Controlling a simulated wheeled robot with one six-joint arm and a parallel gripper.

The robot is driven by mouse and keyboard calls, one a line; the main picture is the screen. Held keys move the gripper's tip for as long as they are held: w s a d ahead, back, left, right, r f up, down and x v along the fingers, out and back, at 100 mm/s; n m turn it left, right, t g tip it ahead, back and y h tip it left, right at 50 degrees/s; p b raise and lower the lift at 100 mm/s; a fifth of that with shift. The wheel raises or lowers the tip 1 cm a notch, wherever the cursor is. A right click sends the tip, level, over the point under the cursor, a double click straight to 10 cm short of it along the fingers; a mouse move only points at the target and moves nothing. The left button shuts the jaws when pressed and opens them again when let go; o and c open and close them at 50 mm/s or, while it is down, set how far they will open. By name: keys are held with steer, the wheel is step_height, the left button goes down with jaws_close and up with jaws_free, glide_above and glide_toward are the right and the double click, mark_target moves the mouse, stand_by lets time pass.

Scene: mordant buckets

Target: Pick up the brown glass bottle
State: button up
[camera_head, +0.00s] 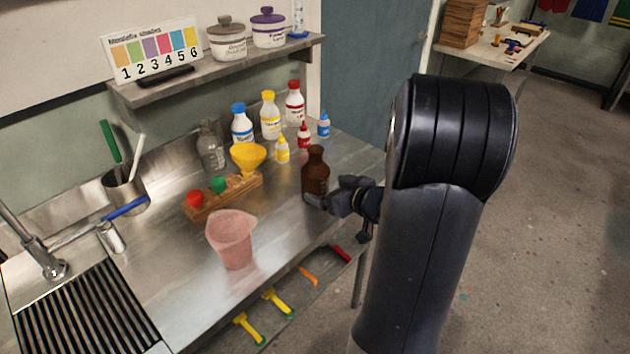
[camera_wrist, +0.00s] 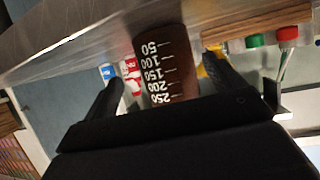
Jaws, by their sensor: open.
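The brown glass bottle (camera_head: 315,172) stands upright on the steel counter near its right end. In the wrist view the bottle (camera_wrist: 170,62), with white volume marks, appears upside down between my two fingers. My gripper (camera_head: 325,202) is at the bottle's near right side, low by its body. In the wrist view my gripper (camera_wrist: 165,85) is open, with a finger on each side of the bottle. Some space shows between the left finger and the bottle; whether either finger touches it I cannot tell.
Left of the bottle are a pink measuring jug (camera_head: 232,238) and a wooden rack (camera_head: 222,197) with coloured caps and a yellow funnel (camera_head: 248,156). Several white bottles, including a red-capped one (camera_head: 294,104), stand behind. A shelf (camera_head: 215,68) overhangs the back.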

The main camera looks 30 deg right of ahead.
mark_target(315, 185)
steer(key=shift+a+x, duration=0.2)
steer(key=shift+x, duration=1.15)
steer(key=shift+a+x, duration=0.25)
steer(key=shift+x, duration=1.1)
steer(key=shift+s+r, duration=0.1)
steer(key=shift+r, duration=0.05)
steer(key=shift+d, duration=0.1)
steer(key=shift+c, duration=0.3)
steer(key=c, duration=1.3)
